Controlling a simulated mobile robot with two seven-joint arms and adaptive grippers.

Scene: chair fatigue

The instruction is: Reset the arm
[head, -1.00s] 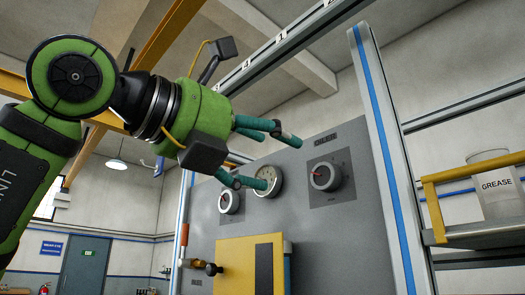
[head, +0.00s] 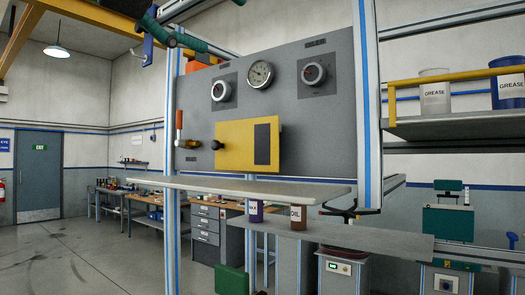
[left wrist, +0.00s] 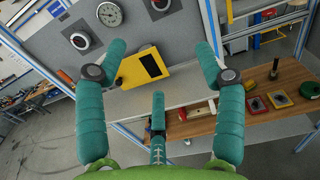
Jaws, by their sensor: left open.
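My left gripper (left wrist: 160,62) shows in the left wrist view with its teal fingers spread wide and nothing between them. Behind the fingers is the grey control panel with its yellow door (left wrist: 142,66). In the head view only teal finger parts of the left gripper (head: 182,38) show at the top edge, in front of the panel's upper left corner. The rest of the left arm is outside that view. My right gripper is in neither view.
The grey panel (head: 205,135) carries a gauge (head: 260,75), two knobs and an orange-handled lever (head: 180,125). A shelf (head: 250,188) juts out below it. Blue-striped posts (head: 369,110) frame it. Grease tubs (head: 435,92) stand on a right shelf. Floor at left is open.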

